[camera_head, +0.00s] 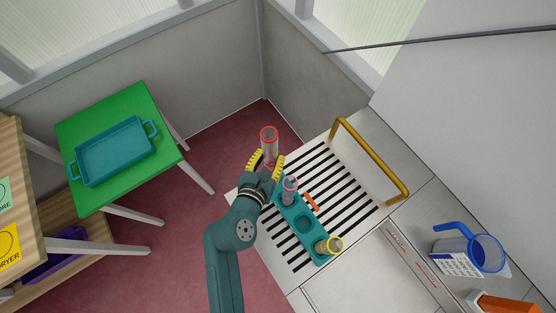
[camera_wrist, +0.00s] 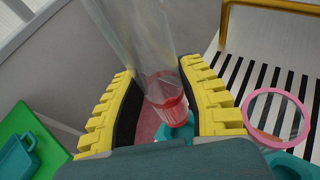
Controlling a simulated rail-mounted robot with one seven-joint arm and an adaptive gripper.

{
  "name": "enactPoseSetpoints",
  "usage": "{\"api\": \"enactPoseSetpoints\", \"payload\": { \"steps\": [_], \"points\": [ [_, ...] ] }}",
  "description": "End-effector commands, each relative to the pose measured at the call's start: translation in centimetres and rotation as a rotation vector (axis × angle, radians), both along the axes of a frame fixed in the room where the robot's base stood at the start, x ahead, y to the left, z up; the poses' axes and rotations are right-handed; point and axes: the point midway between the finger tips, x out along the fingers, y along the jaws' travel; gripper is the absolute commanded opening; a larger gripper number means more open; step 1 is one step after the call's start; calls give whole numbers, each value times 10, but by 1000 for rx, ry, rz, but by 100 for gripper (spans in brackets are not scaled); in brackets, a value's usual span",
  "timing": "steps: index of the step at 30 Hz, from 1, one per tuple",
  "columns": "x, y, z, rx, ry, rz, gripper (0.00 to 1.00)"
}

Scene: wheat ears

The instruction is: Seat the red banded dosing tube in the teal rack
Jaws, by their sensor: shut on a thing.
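The clear dosing tube with the red band (camera_head: 269,148) is held roughly upright in my gripper (camera_head: 267,164), clear of the rack and past its upper-left end. In the wrist view the tube (camera_wrist: 148,42) stands between the yellow jaws of my gripper (camera_wrist: 162,90), its red part low between them. The teal rack (camera_head: 283,210) lies on the slatted drainer. It holds a pink-rimmed tube (camera_head: 290,184) at its near-gripper end and a yellow-rimmed tube (camera_head: 336,244) at the other. An empty square opening shows between them. The tube's lower end is partly hidden.
An orange strip (camera_head: 311,201) lies beside the rack. A gold rail (camera_head: 370,158) rises at the drainer's far edge. A blue-handled jug (camera_head: 484,253) stands at right. A green table (camera_head: 92,122) with a teal tray (camera_head: 115,151) stands at left, across open red floor.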

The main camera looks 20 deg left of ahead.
Motion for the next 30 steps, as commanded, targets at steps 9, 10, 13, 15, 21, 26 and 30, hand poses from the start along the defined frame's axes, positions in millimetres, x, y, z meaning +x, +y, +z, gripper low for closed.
{"api": "enactPoseSetpoints", "payload": {
  "steps": [9,10,13,15,21,26,30],
  "points": [
    [-1,-1,-9,-3,4,0,0],
    [-1,-1,-13,-2,3,-1,0],
    [-1,-1,-24,-2,2,1,0],
    [-1,-1,-32,-2,2,0,0],
    [-1,-1,-51,-1,0,0,0],
    [-1,-1,-58,0,0,0,0],
    [-1,-1,-59,0,0,0,0]
  ]
}}
